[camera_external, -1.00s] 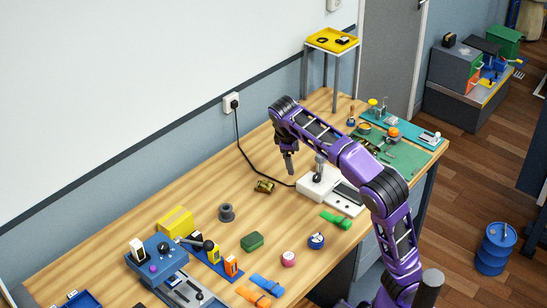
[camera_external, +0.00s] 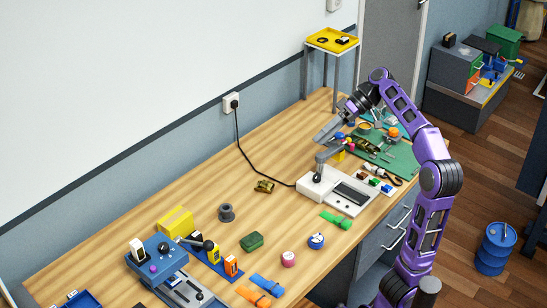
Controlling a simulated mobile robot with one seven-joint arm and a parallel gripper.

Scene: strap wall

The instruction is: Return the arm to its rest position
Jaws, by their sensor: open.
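My purple arm (camera_external: 430,145) rises from the right of the bench and bends back over its right part.
The wooden bench (camera_external: 200,200) holds a green mat (camera_external: 395,160) with small parts, a brass piece (camera_external: 264,186), a green strap (camera_external: 335,219) and a blue device (camera_external: 158,255) at left. A black cable (camera_external: 250,157) runs to the wall socket. A yellow-topped stand (camera_external: 332,40) is behind.

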